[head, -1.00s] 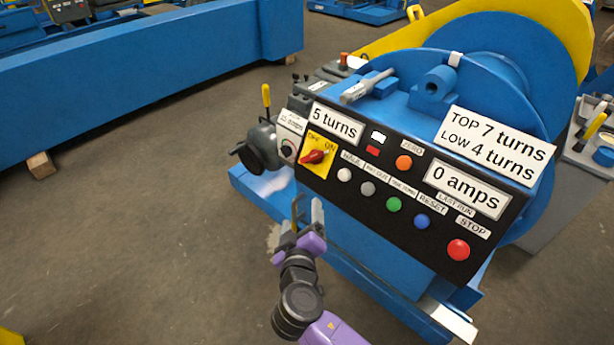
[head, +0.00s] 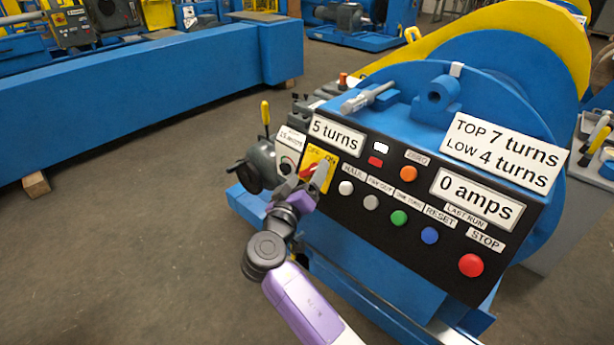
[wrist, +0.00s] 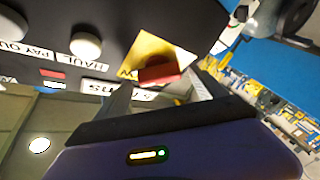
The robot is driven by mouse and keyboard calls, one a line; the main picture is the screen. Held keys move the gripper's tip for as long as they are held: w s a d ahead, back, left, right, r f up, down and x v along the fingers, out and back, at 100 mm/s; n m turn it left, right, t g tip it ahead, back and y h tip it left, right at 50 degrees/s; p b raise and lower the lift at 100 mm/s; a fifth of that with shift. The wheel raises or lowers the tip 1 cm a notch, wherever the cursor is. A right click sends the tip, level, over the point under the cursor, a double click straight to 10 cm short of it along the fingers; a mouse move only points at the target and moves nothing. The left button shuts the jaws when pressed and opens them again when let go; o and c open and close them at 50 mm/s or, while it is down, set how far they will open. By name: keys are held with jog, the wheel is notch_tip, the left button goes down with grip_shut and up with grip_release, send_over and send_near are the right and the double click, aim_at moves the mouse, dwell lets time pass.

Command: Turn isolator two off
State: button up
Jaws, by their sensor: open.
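A red rotary switch (head: 306,171) sits on a yellow plate (head: 318,155) marked OFF and ON at the left end of a black control panel. I cannot read a label naming it isolator two. My gripper (head: 304,178) is open in front of the plate, its fingers partly hiding the knob in the head view. In the wrist view the red knob (wrist: 158,73) shows between and just beyond the open fingers (wrist: 158,92). I cannot tell whether either finger touches it. In the earlier head view the knob's handle slants toward ON.
The panel (head: 400,240) carries several buttons close to the right, including a red STOP button (head: 471,265). A grey motor housing with a yellow lever (head: 265,113) stands to the left. A grey box (head: 70,25) with a label is far back. Open floor lies front left.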

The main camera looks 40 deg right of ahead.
jog(key=shift+w+d, duration=0.2)
jog(key=shift+d, duration=0.1)
jog(key=c, duration=1.4)
jog(key=shift+o, duration=0.2)
jog(key=shift+r+p, duration=0.1)
jog(key=shift+p, duration=0.25)
